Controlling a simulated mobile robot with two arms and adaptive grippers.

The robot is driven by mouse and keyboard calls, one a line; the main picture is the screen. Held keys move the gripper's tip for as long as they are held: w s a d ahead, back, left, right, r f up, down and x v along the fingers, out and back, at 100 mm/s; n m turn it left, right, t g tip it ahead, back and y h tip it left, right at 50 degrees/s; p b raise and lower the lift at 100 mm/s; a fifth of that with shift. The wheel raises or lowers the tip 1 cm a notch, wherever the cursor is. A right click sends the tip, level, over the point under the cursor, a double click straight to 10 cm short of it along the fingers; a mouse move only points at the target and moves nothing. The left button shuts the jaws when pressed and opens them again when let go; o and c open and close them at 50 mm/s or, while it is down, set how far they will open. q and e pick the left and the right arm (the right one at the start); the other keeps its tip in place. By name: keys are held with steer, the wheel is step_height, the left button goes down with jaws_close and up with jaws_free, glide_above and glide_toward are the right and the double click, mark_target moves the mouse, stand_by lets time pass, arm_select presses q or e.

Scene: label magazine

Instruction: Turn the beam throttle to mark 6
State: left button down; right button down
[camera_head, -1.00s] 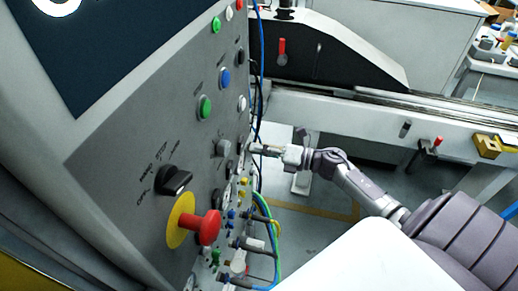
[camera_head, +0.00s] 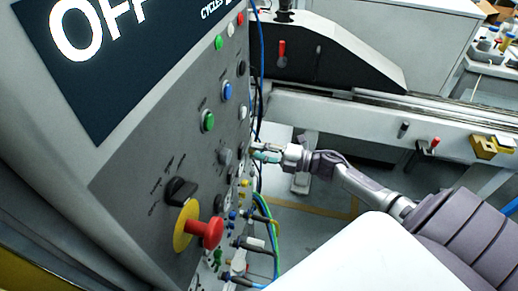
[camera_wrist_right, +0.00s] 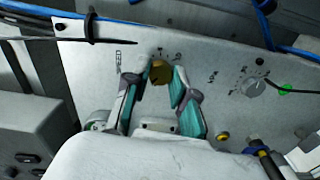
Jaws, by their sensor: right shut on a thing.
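A brass-coloured knob (camera_wrist_right: 160,73) sticks out of the grey panel in the right wrist view, with small marks around it that are too small to read. My right gripper (camera_wrist_right: 154,80) has its teal-padded fingers on either side of the knob and is shut on it. In the head view my right gripper (camera_head: 260,151) is at the right edge of the control panel (camera_head: 150,150), with a teal pad showing; the knob cannot be made out there. I cannot read which mark the knob points to. My left gripper is not in view.
A second, grey dial (camera_wrist_right: 254,88) sits to the right in the wrist view. A red mushroom button (camera_head: 208,232), a black selector (camera_head: 180,190) and coloured buttons are on the panel. Cables (camera_head: 268,222) hang below my gripper. A display (camera_head: 130,50) reads "OFF" and "CYCLES".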

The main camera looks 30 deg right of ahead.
steer(key=shift+m+p, duration=1.75)
steer(key=shift+m, duration=5.65)
steer(key=c, duration=0.9)
jaws_free()
steer(key=shift+c, duration=0.2)
steer(key=shift+d, duration=0.1)
steer(key=v, duration=1.2)
